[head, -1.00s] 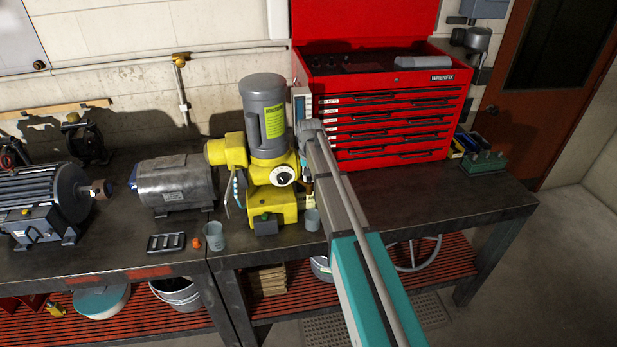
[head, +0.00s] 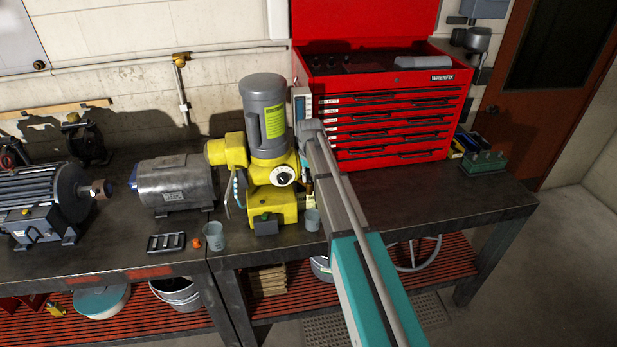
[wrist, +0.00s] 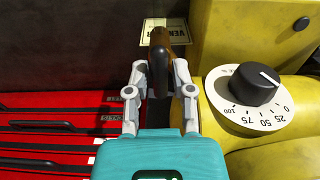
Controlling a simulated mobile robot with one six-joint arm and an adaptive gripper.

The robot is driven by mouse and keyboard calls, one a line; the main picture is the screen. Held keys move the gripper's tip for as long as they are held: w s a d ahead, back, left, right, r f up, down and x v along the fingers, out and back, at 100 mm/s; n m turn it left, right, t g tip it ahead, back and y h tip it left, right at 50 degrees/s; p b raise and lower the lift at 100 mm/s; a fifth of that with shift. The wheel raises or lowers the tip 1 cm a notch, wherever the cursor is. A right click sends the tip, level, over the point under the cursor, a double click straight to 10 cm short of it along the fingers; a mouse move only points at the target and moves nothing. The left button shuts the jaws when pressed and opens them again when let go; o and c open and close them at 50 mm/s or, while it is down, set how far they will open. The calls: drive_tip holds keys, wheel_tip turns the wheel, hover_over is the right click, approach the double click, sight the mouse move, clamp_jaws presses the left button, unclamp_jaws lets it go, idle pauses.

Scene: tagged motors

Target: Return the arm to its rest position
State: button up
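My arm (head: 350,240) reaches from the lower right of the head view up to the yellow and grey dosing machine (head: 272,175). My gripper (wrist: 162,70) shows in the wrist view with its two grey fingers apart, so it looks open. A dark brown and black part (wrist: 160,62) lies in line with the gap between the fingers; I see no clear grip on it. A pale printed tag (wrist: 178,31) sits just beyond the fingertips. The machine's dial (wrist: 249,97) is close to the right of the fingers. In the head view the fingers are hidden by my wrist and the machine.
The red tool chest (head: 385,125) stands close to the right of my wrist, with its drawers (wrist: 50,125) also in the wrist view.

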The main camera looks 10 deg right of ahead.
drive_tip(key=shift+o, duration=0.8)
drive_tip(key=s+f+b, duration=0.2)
drive_tip(key=s, duration=1.2)
drive_tip(key=s+f+b, duration=0.2)
drive_tip(key=s, duration=1.3)
drive_tip(key=shift+a+f+b, duration=0.2)
drive_tip(key=shift+f+b, duration=0.15)
drive_tip(key=shift+b, duration=0.05)
drive_tip(key=shift+s, duration=0.1)
